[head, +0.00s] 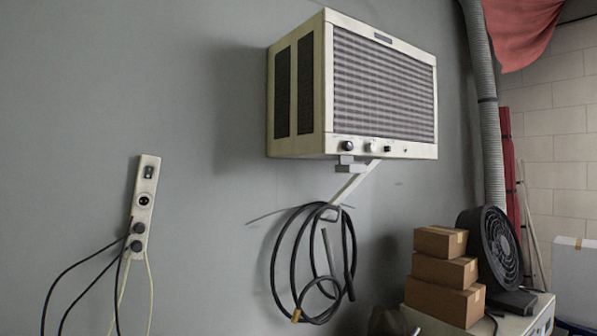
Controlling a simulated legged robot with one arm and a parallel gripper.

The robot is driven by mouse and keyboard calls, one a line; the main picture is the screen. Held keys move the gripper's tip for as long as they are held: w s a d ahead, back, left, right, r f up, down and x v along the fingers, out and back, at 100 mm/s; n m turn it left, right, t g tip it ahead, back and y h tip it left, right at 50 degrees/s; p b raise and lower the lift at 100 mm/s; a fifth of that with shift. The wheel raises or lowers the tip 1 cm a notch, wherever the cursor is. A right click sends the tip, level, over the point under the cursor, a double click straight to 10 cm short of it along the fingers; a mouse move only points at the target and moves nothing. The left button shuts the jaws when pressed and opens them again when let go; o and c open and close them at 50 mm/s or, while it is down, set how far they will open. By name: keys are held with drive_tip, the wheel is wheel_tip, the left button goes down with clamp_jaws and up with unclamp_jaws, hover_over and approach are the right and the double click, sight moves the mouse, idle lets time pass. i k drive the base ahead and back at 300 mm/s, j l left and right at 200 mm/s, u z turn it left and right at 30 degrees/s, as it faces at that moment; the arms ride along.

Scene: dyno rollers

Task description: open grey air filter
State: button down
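A cream box-shaped wall unit (297,146) hangs high on the grey wall. Its front carries a grey ribbed grille panel (383,85), which sits flush in the frame and looks closed. No separate grey air filter can be made out; this grille is the only part that resembles one. A row of small knobs (372,147) runs along the lower front edge. The unit's left side has two dark vent panels (293,88). My gripper is not in view.
A bracket (352,185) under the unit holds a coiled black hose (275,262). A socket strip (144,200) with cables is on the left wall. Stacked cardboard boxes (446,290) and a black fan (497,248) stand lower right, beside a grey duct (487,130).

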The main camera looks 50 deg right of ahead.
sight(351, 169)
drive_tip(key=i+l+z, duration=0.15)
drive_tip(key=z, duration=0.25)
drive_tip(key=i+l+z, duration=0.1)
drive_tip(key=z, duration=1.5)
drive_tip(key=i+j, duration=0.05)
